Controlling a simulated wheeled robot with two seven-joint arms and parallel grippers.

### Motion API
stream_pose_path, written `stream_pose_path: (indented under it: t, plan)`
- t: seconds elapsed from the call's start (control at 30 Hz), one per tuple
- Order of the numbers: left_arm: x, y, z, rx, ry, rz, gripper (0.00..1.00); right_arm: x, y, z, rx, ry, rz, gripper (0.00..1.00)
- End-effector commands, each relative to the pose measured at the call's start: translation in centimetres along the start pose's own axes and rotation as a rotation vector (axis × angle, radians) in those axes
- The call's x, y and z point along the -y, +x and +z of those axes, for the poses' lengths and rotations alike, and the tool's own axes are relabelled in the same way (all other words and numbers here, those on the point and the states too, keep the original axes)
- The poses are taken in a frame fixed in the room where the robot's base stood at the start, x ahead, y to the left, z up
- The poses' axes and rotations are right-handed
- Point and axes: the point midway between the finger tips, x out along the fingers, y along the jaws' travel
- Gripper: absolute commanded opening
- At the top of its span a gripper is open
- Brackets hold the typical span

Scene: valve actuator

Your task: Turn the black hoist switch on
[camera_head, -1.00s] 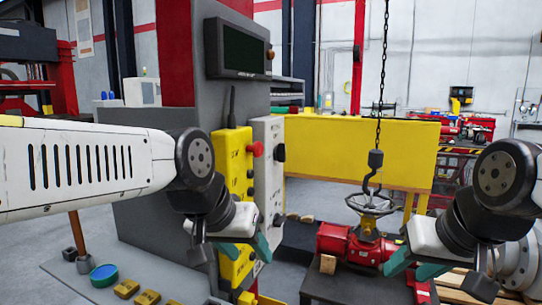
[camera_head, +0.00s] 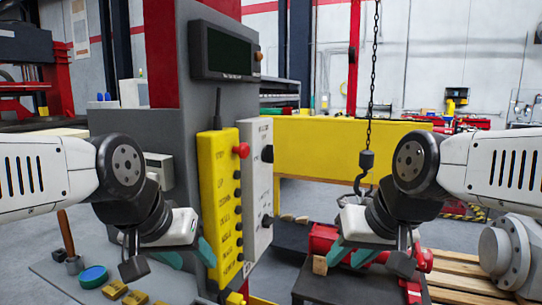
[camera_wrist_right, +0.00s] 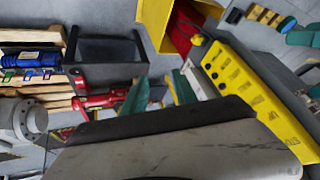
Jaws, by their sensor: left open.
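A light grey box (camera_head: 257,190) carries two black knobs on its face, an upper knob (camera_head: 267,153) and a lower knob (camera_head: 266,221). I cannot tell which is the hoist switch or read its setting. A yellow control box (camera_head: 218,190) with a red button (camera_head: 241,150) and several black buttons stands beside it, and also shows in the right wrist view (camera_wrist_right: 255,95). My left gripper (camera_head: 189,256) is open and empty, low beside the yellow box. My right gripper (camera_head: 350,256) is open and empty, right of the grey box and apart from it.
A chain hook (camera_head: 366,162) hangs above a red valve (camera_head: 322,240) on a dark stand, partly hidden by my right arm. A monitor (camera_head: 228,52) is above the boxes.

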Motion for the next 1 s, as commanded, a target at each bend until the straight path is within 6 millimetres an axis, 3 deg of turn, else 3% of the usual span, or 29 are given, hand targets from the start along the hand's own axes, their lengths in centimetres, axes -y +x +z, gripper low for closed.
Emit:
stream_pose_path:
  t: [0.17,0.27,0.4,0.53,0.7,0.8,0.9,1.0]
  plan:
    - [0.0,0.0,0.0,0.000,0.000,0.000,0.52,2.3,1.1,-2.7,0.115,0.294,-0.093,0.35]
    - [0.0,0.0,0.0,0.000,0.000,0.000,0.52,4.5,2.3,-5.9,0.227,0.579,-0.190,0.35]
    - [0.0,0.0,0.0,0.000,0.000,0.000,0.52,7.4,4.2,-11.6,0.403,0.986,-0.344,0.35]
    - [0.0,0.0,0.0,0.000,0.000,0.000,0.52,8.7,5.9,-18.1,0.586,1.346,-0.508,0.35]
    - [0.0,0.0,0.0,0.000,0.000,0.000,0.52,7.4,7.7,-26.6,0.834,1.736,-0.741,0.35]
    - [0.0,0.0,0.0,0.000,0.000,0.000,0.52,5.8,8.4,-30.3,0.954,1.882,-0.859,0.35]
    - [0.0,0.0,0.0,0.000,0.000,0.000,0.52,4.4,8.6,-32.7,1.034,1.967,-0.942,0.35]
    - [0.0,0.0,0.0,0.000,0.000,0.000,0.52,3.8,8.8,-33.8,1.073,2.004,-0.982,0.35]
